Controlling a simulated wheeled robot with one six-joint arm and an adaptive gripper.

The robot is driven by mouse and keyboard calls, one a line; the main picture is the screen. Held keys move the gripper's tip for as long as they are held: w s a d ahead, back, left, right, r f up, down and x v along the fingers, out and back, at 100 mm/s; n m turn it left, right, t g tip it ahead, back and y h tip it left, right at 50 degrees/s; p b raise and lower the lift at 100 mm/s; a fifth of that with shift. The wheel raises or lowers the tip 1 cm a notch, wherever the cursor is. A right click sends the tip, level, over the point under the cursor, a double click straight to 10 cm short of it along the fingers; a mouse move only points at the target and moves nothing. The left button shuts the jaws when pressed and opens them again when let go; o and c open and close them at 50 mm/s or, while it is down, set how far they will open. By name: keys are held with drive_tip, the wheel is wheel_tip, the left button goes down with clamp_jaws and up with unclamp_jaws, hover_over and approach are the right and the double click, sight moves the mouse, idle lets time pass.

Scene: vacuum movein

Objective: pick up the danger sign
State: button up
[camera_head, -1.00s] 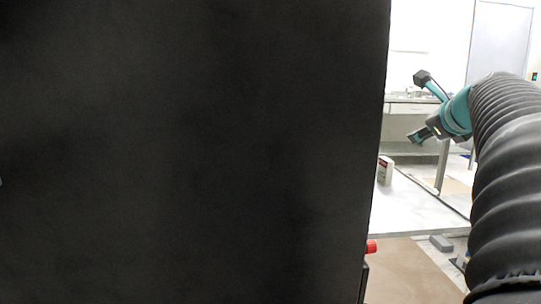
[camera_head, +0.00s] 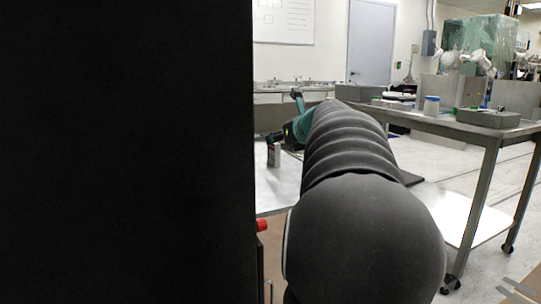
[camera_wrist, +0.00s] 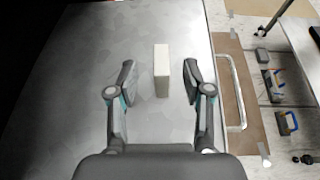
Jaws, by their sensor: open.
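The danger sign appears to be the small pale upright block (camera_wrist: 161,70) standing on a grey metal tabletop (camera_wrist: 80,70) in the wrist view. In the head view it is a small white piece (camera_head: 274,155) with its printed face too small to read. My gripper (camera_wrist: 160,82) is open, with one finger on each side of the block in the picture. Gaps show on both sides, and I see no contact. In the head view my gripper (camera_head: 277,138) is close above the block, partly hidden by my arm.
A large black panel fills the left of the head view, with a red knob (camera_head: 262,225) at its edge. A long worktable (camera_head: 470,130) with equipment stands right. Beyond the tabletop's right edge is a metal handle (camera_wrist: 235,92); tools lie lower down.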

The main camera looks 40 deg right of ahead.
sight(274, 154)
drive_tip(key=shift+f+b+x, duration=0.15)
drive_tip(key=shift+x, duration=1.15)
drive_tip(key=shift+f+b+x, duration=0.15)
drive_tip(key=shift+x, duration=1.15)
drive_tip(key=shift+s, duration=0.1)
clamp_jaws()
